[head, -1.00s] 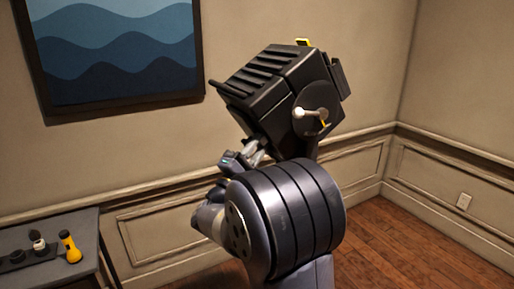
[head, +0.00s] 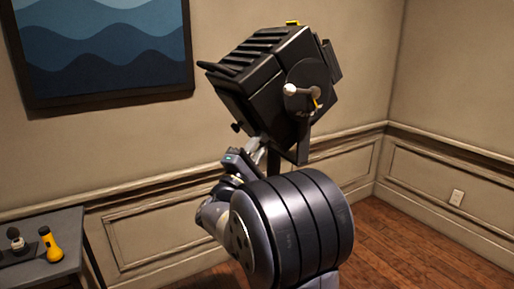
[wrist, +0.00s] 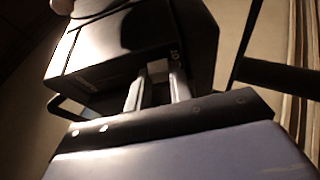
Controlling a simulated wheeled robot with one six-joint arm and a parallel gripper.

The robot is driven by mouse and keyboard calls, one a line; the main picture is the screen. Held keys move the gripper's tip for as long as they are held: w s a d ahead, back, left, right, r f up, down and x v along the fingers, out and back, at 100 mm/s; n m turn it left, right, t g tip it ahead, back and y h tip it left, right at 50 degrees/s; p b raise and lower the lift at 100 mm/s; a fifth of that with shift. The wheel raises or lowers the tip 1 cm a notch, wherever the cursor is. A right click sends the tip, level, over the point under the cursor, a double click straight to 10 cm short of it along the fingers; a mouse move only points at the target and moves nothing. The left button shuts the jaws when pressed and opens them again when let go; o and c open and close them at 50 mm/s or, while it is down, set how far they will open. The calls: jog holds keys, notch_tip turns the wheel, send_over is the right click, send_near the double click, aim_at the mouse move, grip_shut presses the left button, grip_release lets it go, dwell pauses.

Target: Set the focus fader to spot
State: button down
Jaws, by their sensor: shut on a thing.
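A black stage lamp (head: 262,85) with a ribbed top stands tilted on a dark yoke in the head view. My gripper (head: 263,146) reaches up to its lower edge from below. In the wrist view the lamp's dark housing (wrist: 115,70) fills the upper middle, with pale lettering partly visible on its near face. My gripper's two fingers (wrist: 158,75) are against that face, a little apart.
A pale-ended side handle (head: 290,90) sits on the lamp's round side plate. A small dark knob (head: 236,127) sticks out at its lower left. A grey table (head: 70,225) at left holds a yellow flashlight (head: 50,244). Wooden floor (head: 405,235) is clear at right.

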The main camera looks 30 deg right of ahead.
jog(key=shift+d+f, duration=0.1)
jog(key=shift+f, duration=0.1)
jog(key=c, duration=1.2)
grip_release()
jog(key=shift+c, duration=0.2)
jog(key=b+v, duration=0.2)
jog(key=v, duration=0.8)
jog(key=shift+s+a, duration=0.2)
jog(key=shift+a, duration=0.15)
jog(key=shift+f, duration=0.1)
jog(key=p+x, duration=0.2)
jog(key=x, duration=0.9)
jog(key=shift+a+r+p, duration=0.5)
jog(key=shift+r+p, duration=0.15)
jog(key=shift+p, duration=0.35)
